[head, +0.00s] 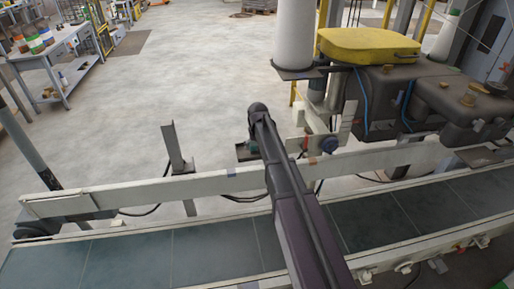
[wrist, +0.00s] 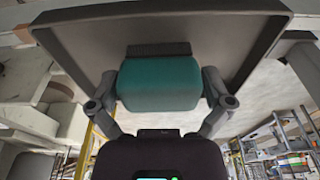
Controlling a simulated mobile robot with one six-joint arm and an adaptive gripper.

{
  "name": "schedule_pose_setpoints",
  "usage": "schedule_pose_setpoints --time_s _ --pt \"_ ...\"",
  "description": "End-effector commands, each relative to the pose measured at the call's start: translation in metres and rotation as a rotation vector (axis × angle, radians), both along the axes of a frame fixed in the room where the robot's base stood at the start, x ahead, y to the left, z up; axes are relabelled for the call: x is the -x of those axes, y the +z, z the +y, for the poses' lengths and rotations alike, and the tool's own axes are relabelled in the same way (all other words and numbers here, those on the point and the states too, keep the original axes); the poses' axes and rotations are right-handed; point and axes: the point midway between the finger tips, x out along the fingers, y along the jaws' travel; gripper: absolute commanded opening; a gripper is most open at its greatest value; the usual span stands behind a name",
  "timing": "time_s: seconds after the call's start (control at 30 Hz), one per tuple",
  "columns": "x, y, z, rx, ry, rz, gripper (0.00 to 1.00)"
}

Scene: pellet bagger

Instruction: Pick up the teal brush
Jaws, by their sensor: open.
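The teal brush (wrist: 160,84) fills the middle of the wrist view, a rounded teal block with a dark strip, probably its bristles, along the upper edge. It lies against a grey tray-like plate with a raised rim (wrist: 275,45). My gripper (wrist: 162,92) is open, with one finger at each side of the teal block. I cannot tell whether the fingers touch it. In the head view my own arm covers the gripper, and only a small dark green patch shows beside the arm, too small to be sure of.
A conveyor belt (head: 100,265) with pale side rails crosses the front. A dark machine (head: 390,100) with a yellow lid (head: 368,45) and a white cylinder (head: 294,35) stand behind it at right. A workbench (head: 58,58) is at far left. The floor (head: 190,80) between is open.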

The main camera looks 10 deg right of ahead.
Motion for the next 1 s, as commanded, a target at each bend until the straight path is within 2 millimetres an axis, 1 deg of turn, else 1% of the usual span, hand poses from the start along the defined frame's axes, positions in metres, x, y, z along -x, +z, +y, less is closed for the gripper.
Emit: schedule_pose_setpoints --time_s 0.03,0.07,0.1,0.17,0.2,0.23,0.27,0.67,0.87,1.0 --pt "0.0 0.0 0.0 0.0 0.0 0.0 1.0" --pt "0.0 0.0 0.0 0.0 0.0 0.0 0.91" --pt "0.0 0.0 0.0 0.0 0.0 0.0 0.79" --pt "0.0 0.0 0.0 0.0 0.0 0.0 0.61" --pt "0.0 0.0 0.0 0.0 0.0 0.0 0.49" --pt "0.0 0.0 0.0 0.0 0.0 0.0 0.41" --pt "0.0 0.0 0.0 0.0 0.0 0.0 0.37" --pt "0.0 0.002 0.0 0.0 0.0 0.0 0.36" --pt "0.0 0.01 0.0 0.0 0.0 0.0 0.36" --pt "0.0 0.019 0.0 0.0 -0.001 0.0 0.36"
